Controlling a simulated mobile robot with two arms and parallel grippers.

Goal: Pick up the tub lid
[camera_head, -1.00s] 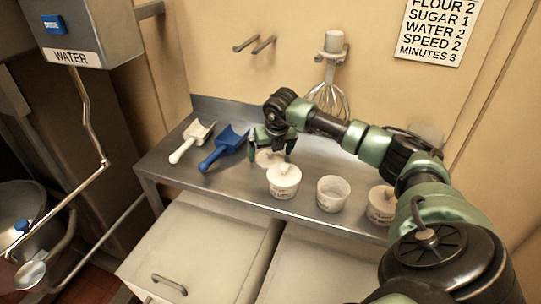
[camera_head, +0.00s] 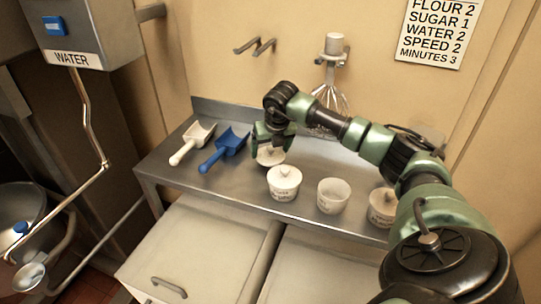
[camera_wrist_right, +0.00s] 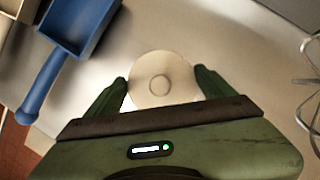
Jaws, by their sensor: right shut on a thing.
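The tub lid is a pale round disc (camera_head: 270,158) over the steel counter, behind the row of tubs. In the right wrist view the lid (camera_wrist_right: 148,92) shows from above with a round knob at its centre. My right gripper (camera_head: 270,149) is shut on the lid, with a green finger at either side in the wrist view (camera_wrist_right: 163,85). I cannot tell whether the lid touches the counter. An open white tub (camera_head: 333,196) stands between a lidded tub (camera_head: 284,185) and another lidded tub (camera_head: 381,209), which my arm partly hides. My left gripper is not in view.
A white scoop (camera_head: 192,144) and a blue scoop (camera_head: 224,148) lie left of the gripper on the steel counter (camera_head: 240,196). A whisk (camera_head: 331,98) hangs on the wall behind my arm. Wall pegs (camera_head: 255,47) are to its left. Bins stand below the counter.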

